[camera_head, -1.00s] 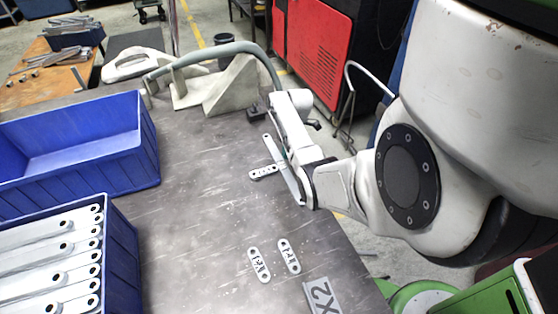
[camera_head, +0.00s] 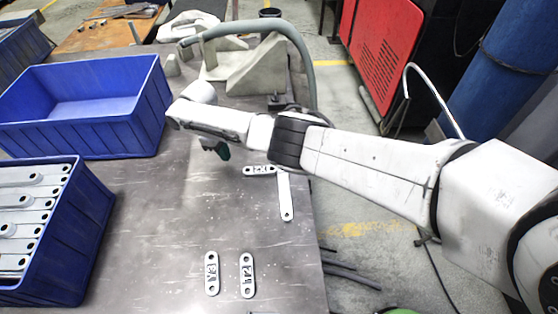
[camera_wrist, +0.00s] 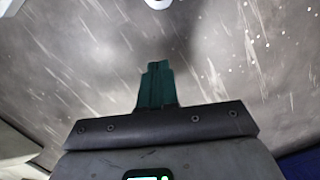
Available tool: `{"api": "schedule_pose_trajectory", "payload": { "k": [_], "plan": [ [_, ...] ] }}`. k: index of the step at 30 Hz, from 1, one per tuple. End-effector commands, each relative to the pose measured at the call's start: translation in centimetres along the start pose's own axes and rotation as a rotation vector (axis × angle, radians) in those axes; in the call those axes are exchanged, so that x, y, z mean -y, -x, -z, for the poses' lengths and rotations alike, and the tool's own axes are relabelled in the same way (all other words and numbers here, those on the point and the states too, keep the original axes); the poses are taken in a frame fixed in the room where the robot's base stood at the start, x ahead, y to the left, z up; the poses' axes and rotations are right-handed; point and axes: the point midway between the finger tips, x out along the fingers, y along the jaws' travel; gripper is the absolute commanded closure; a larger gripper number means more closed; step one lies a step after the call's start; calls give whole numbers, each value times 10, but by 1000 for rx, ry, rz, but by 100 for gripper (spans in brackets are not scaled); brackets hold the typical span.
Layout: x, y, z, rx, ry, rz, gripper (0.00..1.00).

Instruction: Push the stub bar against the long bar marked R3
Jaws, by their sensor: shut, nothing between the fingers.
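A pale stub bar (camera_head: 259,170) with dark marks and a hole at each end lies crosswise on the dark table. Its right end lies at the side of a long pale bar (camera_head: 286,200); I cannot tell whether they touch. My arm hides the long bar's far end, and I cannot read a mark on it. My gripper (camera_head: 222,152) is left of the stub bar and beyond it, apart from both bars. In the wrist view its green fingers (camera_wrist: 157,84) are together and empty over bare table. A white rounded end (camera_wrist: 158,3) shows at that view's top edge.
Two short marked bars (camera_head: 212,273) (camera_head: 247,275) lie at the front. A blue bin with bars (camera_head: 75,240) and an empty blue bin (camera_head: 140,115) stand left. Grey fixtures and a hose (camera_head: 300,50) are behind. The table between bins and bars is clear.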

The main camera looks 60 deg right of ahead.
Motion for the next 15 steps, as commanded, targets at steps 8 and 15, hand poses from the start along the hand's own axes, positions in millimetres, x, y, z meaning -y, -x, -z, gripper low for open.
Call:
{"api": "schedule_pose_trajectory", "payload": {
  "k": [8, 15],
  "plan": [
    [-1, 0, -25, 1, -5, 2, 100],
    [0, -6, -60, 0, -5, 4, 100]
  ]
}}
